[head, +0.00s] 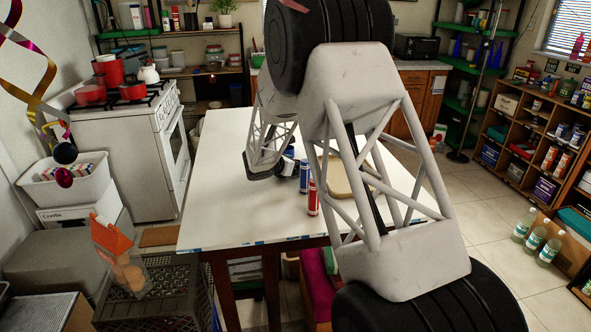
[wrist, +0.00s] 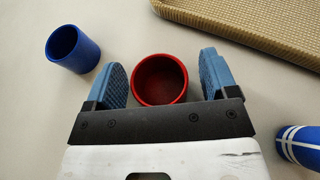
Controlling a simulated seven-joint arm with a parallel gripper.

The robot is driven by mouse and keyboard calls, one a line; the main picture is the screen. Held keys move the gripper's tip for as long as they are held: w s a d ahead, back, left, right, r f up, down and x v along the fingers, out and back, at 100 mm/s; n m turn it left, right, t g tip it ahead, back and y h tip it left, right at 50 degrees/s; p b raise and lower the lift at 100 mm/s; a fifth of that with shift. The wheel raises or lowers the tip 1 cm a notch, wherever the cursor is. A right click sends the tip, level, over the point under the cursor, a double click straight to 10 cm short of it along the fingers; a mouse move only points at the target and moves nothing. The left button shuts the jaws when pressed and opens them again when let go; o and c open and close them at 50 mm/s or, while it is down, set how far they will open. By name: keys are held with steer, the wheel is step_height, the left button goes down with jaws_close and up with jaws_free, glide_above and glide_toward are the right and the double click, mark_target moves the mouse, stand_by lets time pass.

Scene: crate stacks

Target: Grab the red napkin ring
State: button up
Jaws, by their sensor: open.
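The red napkin ring (wrist: 160,99) stands on the white table in the wrist view, its round opening facing up. My gripper (wrist: 162,74) is open, with one blue-padded finger on each side of the ring. A gap shows between the ring and each finger. The ring's near edge is close to the dark gripper body. In the head view my gripper (head: 263,168) is low over the table, and the ring cannot be made out there.
A blue can with white stripes (wrist: 301,147) is at the right edge. A tan tray (wrist: 245,27) lies beyond the right finger. In the head view, a red can (head: 313,199) stands on the table (head: 225,200); the table's left part is clear.

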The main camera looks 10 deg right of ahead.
steer(key=shift+c, duration=0.3)
steer(key=c, duration=0.9)
steer(key=shift+c, duration=0.2)
steer(key=shift+r, duration=0.15)
step_height(320, 180, up, 10)
stand_by(0.3)
